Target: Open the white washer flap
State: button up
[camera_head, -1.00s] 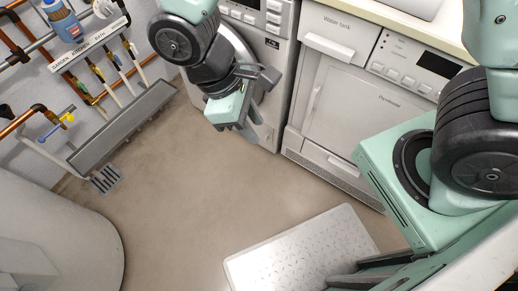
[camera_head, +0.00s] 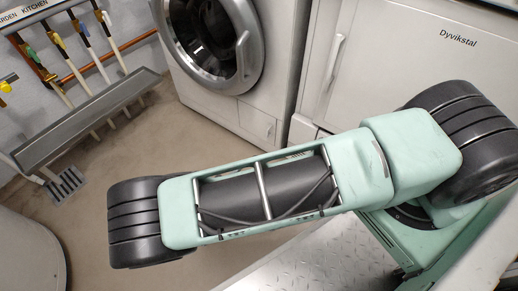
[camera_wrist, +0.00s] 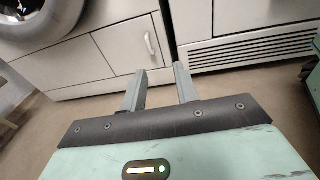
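The white washer (camera_head: 225,95) stands at the back, its round door ring at the upper part. Its small square flap (camera_head: 257,122) is at the lower right of the front and looks shut. In the wrist view the flap (camera_wrist: 128,46) is ahead and left of centre, with a small pale handle (camera_wrist: 149,43) near its right edge. My gripper (camera_wrist: 159,72) is open and empty, its two grey fingers apart and pointing toward the washer's lower front. The fingertips appear below the handle in the picture; the exact distance is unclear. In the head view the gripper does not show.
The dryer (camera_head: 390,75) stands right of the washer; its vent grille (camera_wrist: 250,48) shows in the wrist view. A metal tread plate (camera_head: 325,265) lies at lower right. Open floor (camera_head: 85,215) lies in front of the washer.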

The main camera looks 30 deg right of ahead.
jog(key=w+d+f+n+t+b, duration=0.1)
jog(key=w+d+f+t+b, duration=0.1)
jog(key=w+d+b, duration=0.5)
jog(key=shift+w+d+f+n, duration=0.3)
jog(key=shift+w+d+f, duration=0.4)
jog(key=shift+w+d, duration=2.2)
jog(key=shift+s+d, duration=0.85)
grip_shut()
